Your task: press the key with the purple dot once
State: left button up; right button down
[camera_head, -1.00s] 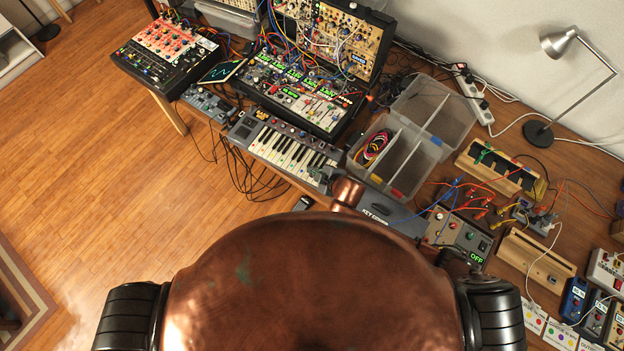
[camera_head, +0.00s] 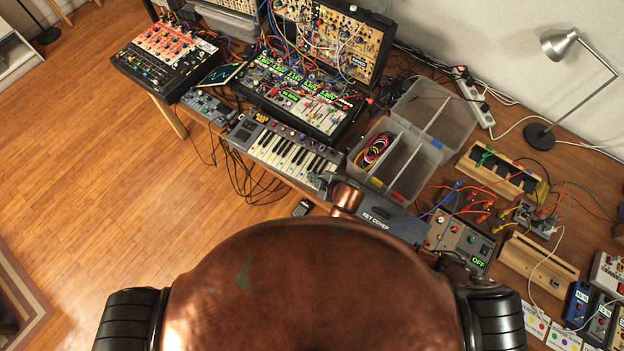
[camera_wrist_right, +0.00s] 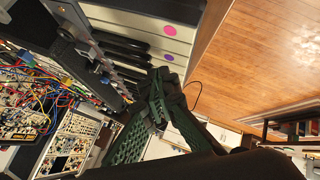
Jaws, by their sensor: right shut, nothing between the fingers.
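The keyboard (camera_head: 285,147) with white and black keys lies along the table's front edge in the head view. In the right wrist view its white keys are close up. One carries a pink dot (camera_wrist_right: 170,30), and the key beside it carries the purple dot (camera_wrist_right: 169,58). My right gripper (camera_wrist_right: 160,78) is shut and empty, its green fingertips close to the purple-dot key; I cannot tell whether they touch it. My left gripper is not in view.
A grey key cover (camera_head: 380,214) lies right of the keyboard. A clear divided box (camera_head: 400,165) stands behind it. Synth cases (camera_head: 300,95) with patch cables stand behind the keyboard. Loose black cables (camera_head: 250,180) hang at the table's front edge.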

dwell(0.7)
jog(key=shift+f, duration=0.4)
jog(key=shift+f, duration=0.6)
dwell(0.5)
dwell(0.4)
jog(key=shift+r+p, duration=0.95)
jog(key=shift+r, duration=0.1)
notch_tip(320, 180, up, 5)
jog(key=p, duration=0.5)
